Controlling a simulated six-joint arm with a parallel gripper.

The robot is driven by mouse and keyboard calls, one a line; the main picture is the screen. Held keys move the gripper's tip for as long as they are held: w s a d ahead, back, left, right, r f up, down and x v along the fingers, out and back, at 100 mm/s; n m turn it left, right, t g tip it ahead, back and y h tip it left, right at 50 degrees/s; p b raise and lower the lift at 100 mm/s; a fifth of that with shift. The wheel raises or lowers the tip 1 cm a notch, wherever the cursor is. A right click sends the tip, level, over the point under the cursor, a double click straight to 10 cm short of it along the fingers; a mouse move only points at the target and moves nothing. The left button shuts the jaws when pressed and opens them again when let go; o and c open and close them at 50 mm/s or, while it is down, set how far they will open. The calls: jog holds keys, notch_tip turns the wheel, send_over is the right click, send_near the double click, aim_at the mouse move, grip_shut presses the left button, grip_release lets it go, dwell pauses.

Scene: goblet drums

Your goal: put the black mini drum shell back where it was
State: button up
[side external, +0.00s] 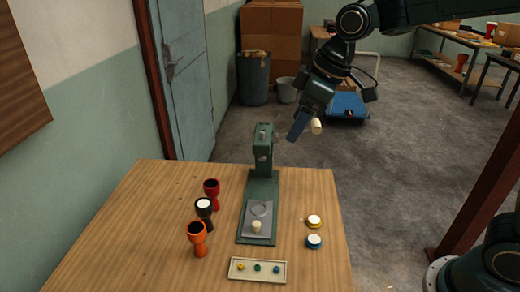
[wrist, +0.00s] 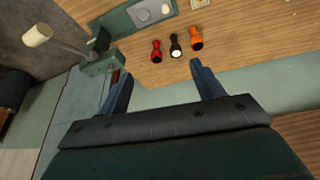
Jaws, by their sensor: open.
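The black mini drum shell (side external: 206,217) stands upright on the wooden table, with a white disc on its top. It stands between the red shell (side external: 212,190) and the orange shell (side external: 197,240), whose tops look open. In the wrist view the black shell (wrist: 175,40) is again between the red (wrist: 156,50) and orange (wrist: 195,40) shells. My gripper (side external: 296,130) is open and empty, high above the far side of the table behind the green press (side external: 263,185). Its two fingers (wrist: 160,70) are spread apart, well away from the shells.
The press lever's cream knob (side external: 316,126) is close to my gripper in the side view. A yellow-rimmed disc (side external: 314,221) and a blue-rimmed disc (side external: 314,241) lie right of the press. A tray (side external: 235,270) with small coloured pieces lies in front.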

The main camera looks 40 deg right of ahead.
jog(key=s+d+m+h, duration=0.1)
jog(key=s+d+m, duration=0.2)
jog(key=s, duration=0.8)
jog(key=s+d+m+t+h, duration=0.1)
jog(key=s+d+m, duration=0.3)
jog(key=s, duration=0.7)
jog(key=shift+d+f+t, duration=0.2)
jog(key=shift+d+t, duration=0.1)
jog(key=shift+d, duration=0.4)
